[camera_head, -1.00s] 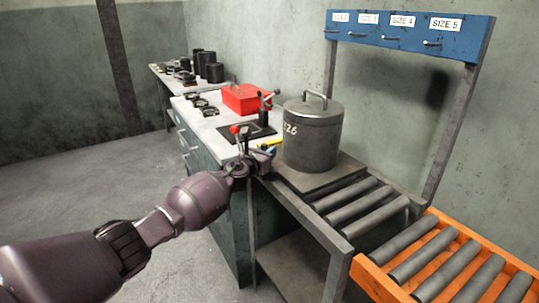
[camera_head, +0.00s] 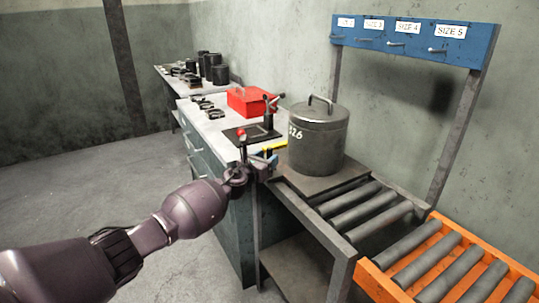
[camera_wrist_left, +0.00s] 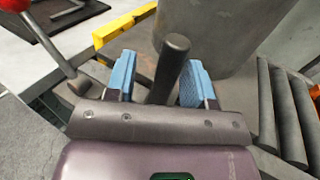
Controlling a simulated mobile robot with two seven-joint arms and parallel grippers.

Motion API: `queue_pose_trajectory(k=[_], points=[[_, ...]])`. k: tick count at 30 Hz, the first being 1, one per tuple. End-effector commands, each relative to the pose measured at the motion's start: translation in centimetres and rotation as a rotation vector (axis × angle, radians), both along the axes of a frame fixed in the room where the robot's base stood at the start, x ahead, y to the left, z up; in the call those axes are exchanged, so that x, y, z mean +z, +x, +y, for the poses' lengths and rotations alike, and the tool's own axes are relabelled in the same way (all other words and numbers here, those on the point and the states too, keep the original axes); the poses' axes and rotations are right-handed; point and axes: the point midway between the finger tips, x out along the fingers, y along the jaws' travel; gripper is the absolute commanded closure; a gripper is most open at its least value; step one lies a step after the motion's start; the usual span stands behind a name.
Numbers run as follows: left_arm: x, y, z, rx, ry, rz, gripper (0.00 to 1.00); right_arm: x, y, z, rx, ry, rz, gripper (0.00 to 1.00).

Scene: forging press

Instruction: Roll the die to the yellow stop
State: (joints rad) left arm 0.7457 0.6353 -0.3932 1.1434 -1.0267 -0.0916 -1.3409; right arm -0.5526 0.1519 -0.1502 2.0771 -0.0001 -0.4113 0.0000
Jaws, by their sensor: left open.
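The die is a grey steel cylinder (camera_head: 318,145) with a handle on its lid and white digits on its side. It stands upright on the plate at the far end of the roller table; its lower side shows in the left wrist view (camera_wrist_left: 220,30). The yellow stop (camera_head: 272,146) is a bar left of the die; it also shows in the left wrist view (camera_wrist_left: 125,24). My left gripper (camera_head: 268,162) is open at the table's left edge, in front of the die. A dark rod (camera_wrist_left: 168,65) stands between its blue fingers (camera_wrist_left: 158,82); I cannot tell what it belongs to. My right gripper is out of view.
A lever with a red knob (camera_wrist_left: 15,4) stands close left of my left gripper. A red box (camera_head: 249,101) and dark parts lie on the bench behind. Bare rollers (camera_head: 365,207) and an orange roller frame (camera_head: 440,262) extend to the front right.

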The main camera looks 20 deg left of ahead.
Motion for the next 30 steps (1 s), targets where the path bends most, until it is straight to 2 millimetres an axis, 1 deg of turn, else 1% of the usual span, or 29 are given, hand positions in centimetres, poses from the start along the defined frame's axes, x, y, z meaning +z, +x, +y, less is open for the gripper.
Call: queue_pose_trajectory(k=[1,6,12,15,21,30], points=[[0.7,-0.9,0.2,0.0,0.001,-0.005,0.51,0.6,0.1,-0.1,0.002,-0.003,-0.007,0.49],[0.6,-3.6,0.7,0.002,0.001,-0.004,0.51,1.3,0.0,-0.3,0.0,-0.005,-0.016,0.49],[0.4,-6.1,1.1,0.002,0.002,-0.003,0.51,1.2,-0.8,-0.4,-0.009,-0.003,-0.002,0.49],[0.3,-7.0,1.3,0.003,0.002,-0.003,0.51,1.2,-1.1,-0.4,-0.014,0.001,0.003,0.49],[0.1,-7.7,1.4,0.003,0.001,-0.001,0.51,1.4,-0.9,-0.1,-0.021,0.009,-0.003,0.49],[0.1,-7.7,1.4,0.003,0.001,-0.001,0.51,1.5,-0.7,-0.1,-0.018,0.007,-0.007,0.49]])
